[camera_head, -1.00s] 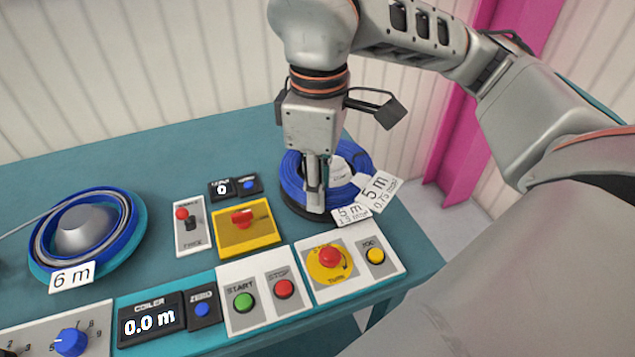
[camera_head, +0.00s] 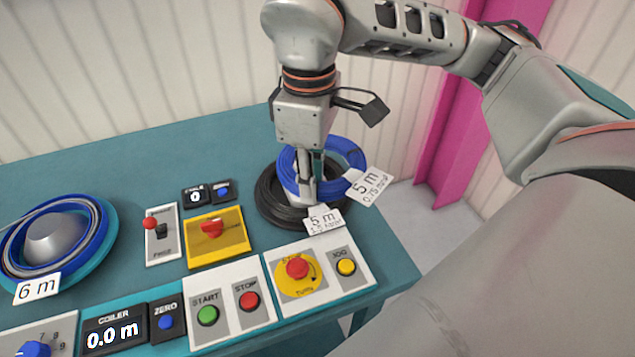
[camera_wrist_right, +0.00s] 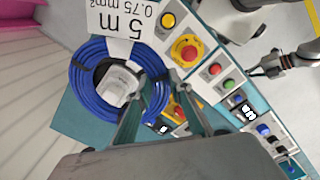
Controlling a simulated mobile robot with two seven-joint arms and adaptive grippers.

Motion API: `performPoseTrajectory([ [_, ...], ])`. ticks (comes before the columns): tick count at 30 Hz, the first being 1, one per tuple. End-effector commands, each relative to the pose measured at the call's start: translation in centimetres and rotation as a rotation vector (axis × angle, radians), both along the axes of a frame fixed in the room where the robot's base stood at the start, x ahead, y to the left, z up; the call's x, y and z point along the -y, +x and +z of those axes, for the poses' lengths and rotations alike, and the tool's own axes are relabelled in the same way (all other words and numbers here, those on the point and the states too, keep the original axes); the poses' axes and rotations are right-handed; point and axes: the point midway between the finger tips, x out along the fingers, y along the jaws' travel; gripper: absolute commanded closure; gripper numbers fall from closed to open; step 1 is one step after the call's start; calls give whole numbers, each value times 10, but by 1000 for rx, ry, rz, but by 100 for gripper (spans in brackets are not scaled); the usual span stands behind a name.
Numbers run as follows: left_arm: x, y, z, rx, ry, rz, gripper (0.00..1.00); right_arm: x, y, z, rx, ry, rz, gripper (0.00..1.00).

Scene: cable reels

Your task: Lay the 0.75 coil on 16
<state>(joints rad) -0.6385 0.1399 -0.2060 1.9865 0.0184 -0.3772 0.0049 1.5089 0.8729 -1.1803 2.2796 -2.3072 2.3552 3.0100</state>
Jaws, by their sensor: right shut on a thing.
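The blue 0.75 coil (camera_head: 353,158) carries a white tag (camera_head: 369,186) reading 5 m, 0.75 mm². My right gripper (camera_head: 308,188) points down and is shut on its near-left side. The coil is a little above a black coil (camera_head: 268,200), which lies on the table with its own 5 m tag (camera_head: 324,220). In the right wrist view the blue coil (camera_wrist_right: 84,82) and its tag (camera_wrist_right: 122,18) are in front of my fingers. I see no mark reading 16. My left gripper (camera_wrist_right: 268,66) seems to show at the right wrist view's upper right, too small to tell its jaws.
A coiler (camera_head: 55,240) with a 6 m coil is at the left. The teal table (camera_head: 130,165) is clear at the back. A pink post stands right.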

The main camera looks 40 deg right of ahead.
Motion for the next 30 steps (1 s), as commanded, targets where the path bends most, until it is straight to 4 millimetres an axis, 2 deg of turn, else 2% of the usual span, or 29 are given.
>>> performPoseTrajectory([
  [2,0,2,9,4,-2,1,100,3,10,3,5,-1,-4,100],
  [11,3,0,32,4,-15,1,100,11,44,-4,4,0,-2,100],
  [22,4,4,68,15,-13,-1,100,23,85,-19,1,-1,-3,100],
  [30,4,6,69,20,-14,0,100,27,106,-28,1,1,-2,100],
])
